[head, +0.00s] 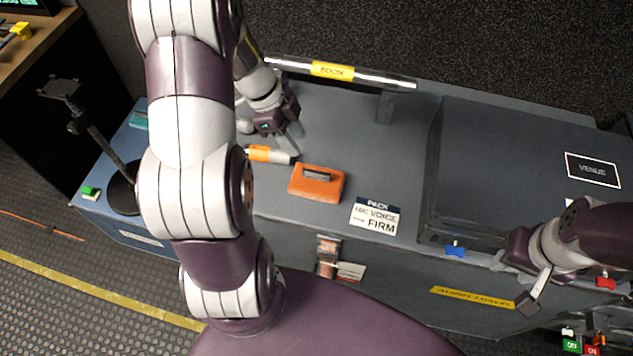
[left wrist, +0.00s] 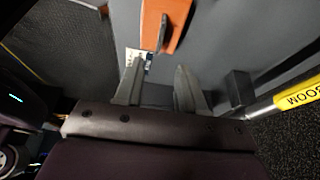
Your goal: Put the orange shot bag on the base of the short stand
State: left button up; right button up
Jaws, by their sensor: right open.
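The orange shot bag (head: 316,183) lies on the grey case top near its front edge, with a dark handle strip on it. It also shows at the top of the left wrist view (left wrist: 170,14). My left gripper (head: 292,140) is open and empty just behind the bag; its two fingers (left wrist: 158,72) stand apart, short of the bag. The short stand has a thin tilted-looking pole and a round black base (head: 122,190) on the blue surface at left, partly hidden by my left arm. My right gripper (head: 532,285) is open at the right, by the front edge.
An orange and white marker-like item (head: 262,154) lies close behind the bag. A silver bar labelled BOOM (head: 332,70) runs along the back. A label card (head: 375,217) lies right of the bag.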

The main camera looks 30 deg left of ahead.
aim_at(316, 171)
pick_arm(q)
jog(key=x, duration=1.1)
jog(key=shift+w+d+f+p, duration=0.1)
jog(key=shift+f+p, duration=0.3)
grip_shut()
jog(key=shift+r, duration=0.15)
dwell(0.4)
